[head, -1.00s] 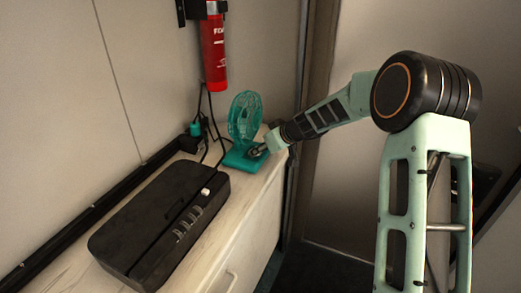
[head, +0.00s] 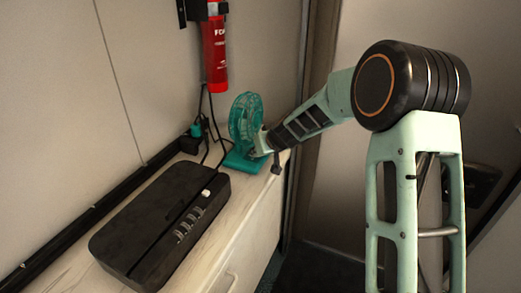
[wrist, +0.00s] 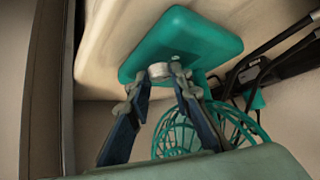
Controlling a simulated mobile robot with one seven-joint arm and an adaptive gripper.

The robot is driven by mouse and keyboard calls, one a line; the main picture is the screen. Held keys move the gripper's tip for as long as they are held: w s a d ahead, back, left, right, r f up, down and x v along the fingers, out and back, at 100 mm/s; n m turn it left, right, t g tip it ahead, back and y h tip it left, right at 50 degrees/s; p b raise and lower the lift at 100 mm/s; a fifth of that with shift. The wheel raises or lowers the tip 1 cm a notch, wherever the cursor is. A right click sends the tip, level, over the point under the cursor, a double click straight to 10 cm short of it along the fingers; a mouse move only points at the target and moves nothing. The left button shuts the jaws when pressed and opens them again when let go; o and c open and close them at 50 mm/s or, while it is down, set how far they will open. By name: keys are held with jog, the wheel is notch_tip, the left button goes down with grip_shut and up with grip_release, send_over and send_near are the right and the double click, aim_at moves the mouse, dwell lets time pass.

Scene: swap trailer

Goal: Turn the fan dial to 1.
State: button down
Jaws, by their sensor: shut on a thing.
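The teal fan (head: 243,117) stands upright on its flat base (head: 240,164) near the far end of the counter. In the wrist view its base (wrist: 195,35) appears at the top and its round cage (wrist: 178,138) below. The pale grey round dial (wrist: 159,71) sits on the base. My gripper (wrist: 160,76) has a fingertip on each side of the dial and is shut on it. In the head view my gripper (head: 260,147) is at the front of the fan, and the dial is hidden. I cannot read any dial mark.
A black case (head: 150,225) with a row of latches or switches lies on the pale counter (head: 235,222) in front of the fan. A red fire extinguisher (head: 214,50) hangs on the wall above. Dark cables (head: 207,130) run down behind the fan.

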jog(key=m+p, duration=0.1)
jog(key=h+p, duration=0.1)
jog(key=p, duration=0.1)
jog(key=shift+s+a+r+m+t, duration=0.15)
jog(key=shift+a+r+m+t, duration=0.15)
jog(key=shift+m, duration=0.1)
jog(key=m+h+p, duration=0.2)
jog(key=p, duration=0.5)
jog(key=shift+a, duration=0.1)
jog(key=m+p, duration=0.1)
jog(key=p, duration=0.3)
jog(key=shift+h, duration=0.4)
jog(key=m+p, duration=0.1)
jog(key=p, duration=0.2)
jog(key=shift+a+f+h, duration=0.1)
jog(key=shift+h, duration=0.3)
jog(key=shift+f+m+p, duration=0.25)
jog(key=shift+m+p, duration=0.15)
jog(key=shift+p, duration=0.4)
jog(key=c, duration=1.7)
grip_release()
jog(key=shift+c, duration=0.2)
jog(key=b, duration=0.3)
jog(key=n+b, duration=0.1)
jog(key=b, duration=0.2)
jog(key=shift+f+y, duration=0.25)
jog(key=shift+y, duration=0.15)
